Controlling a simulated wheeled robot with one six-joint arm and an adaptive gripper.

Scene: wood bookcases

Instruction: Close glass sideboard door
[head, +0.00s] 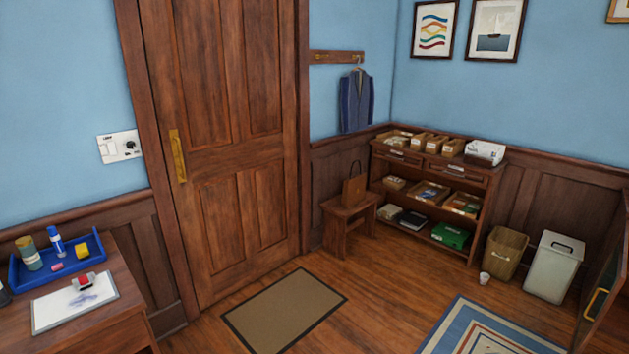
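A dark wood-framed door (611,268) stands at the far right edge of the head view, with a brass-coloured bar handle (596,304) on its face. It looks like the glass sideboard door, seen at a steep angle and swung out into the room. The picture edge cuts it off. The sideboard body and the hinge side are not clearly visible. My gripper is not in view.
A patterned rug (478,318) and a brown mat (285,308) lie on the floor. A desk (110,290) stands at left.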

